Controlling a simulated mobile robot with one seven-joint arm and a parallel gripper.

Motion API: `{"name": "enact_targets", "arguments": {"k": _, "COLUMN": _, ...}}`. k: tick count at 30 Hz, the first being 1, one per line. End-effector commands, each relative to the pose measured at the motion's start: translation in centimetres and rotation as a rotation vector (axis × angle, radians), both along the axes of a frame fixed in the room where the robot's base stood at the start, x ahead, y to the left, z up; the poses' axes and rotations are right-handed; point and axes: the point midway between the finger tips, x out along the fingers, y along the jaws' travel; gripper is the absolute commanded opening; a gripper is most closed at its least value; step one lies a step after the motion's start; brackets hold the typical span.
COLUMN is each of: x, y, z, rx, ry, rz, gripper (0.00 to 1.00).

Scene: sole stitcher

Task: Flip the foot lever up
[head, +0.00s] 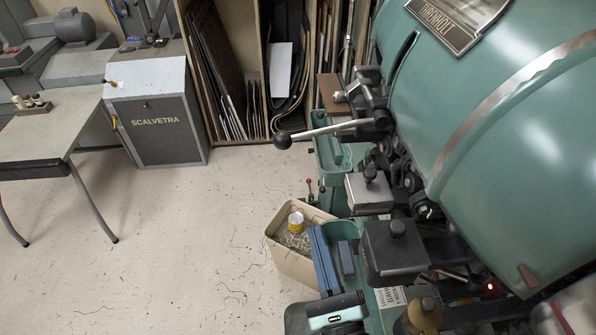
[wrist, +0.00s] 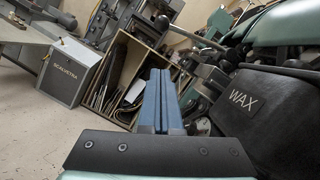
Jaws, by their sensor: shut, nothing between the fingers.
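The sewing machine (head: 510,130) is a large green body on the right of the head view. A long metal lever (head: 335,131) with a black ball knob sticks out to its left. A small lever with a red knob (head: 308,182) stands lower, near the green base. I cannot tell for certain which is the foot lever. My gripper (head: 318,232) is low in the head view, its blue fingers together and empty, below and apart from the long lever. The fingers also show in the wrist view (wrist: 156,76).
A beige bin (head: 290,262) with thread scraps and a yellow-white spool is beside my gripper. A black box marked WAX (wrist: 262,118) is close on the right in the wrist view. A grey SCALVETRA cabinet (head: 165,145) stands far left. The floor at left is open.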

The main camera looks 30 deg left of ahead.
Motion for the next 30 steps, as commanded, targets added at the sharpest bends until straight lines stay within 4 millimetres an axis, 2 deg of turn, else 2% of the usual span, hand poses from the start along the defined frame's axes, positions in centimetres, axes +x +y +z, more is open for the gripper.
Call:
{"name": "enact_targets", "arguments": {"k": 5, "x": 1.1, "y": 1.1, "z": 0.7, "rx": 0.001, "ry": -0.002, "rz": 0.004, "gripper": 0.00}}
{"name": "enact_targets", "arguments": {"k": 18, "x": 7.0, "y": 7.4, "z": 3.5, "rx": 0.000, "ry": -0.003, "rz": 0.004, "gripper": 0.00}}
{"name": "enact_targets", "arguments": {"k": 24, "x": 7.1, "y": 8.8, "z": 5.4, "rx": -0.001, "ry": -0.001, "rz": 0.002, "gripper": 0.00}}
{"name": "enact_targets", "arguments": {"k": 30, "x": 7.2, "y": 9.3, "z": 5.8, "rx": -0.001, "ry": -0.001, "rz": 0.001, "gripper": 0.00}}
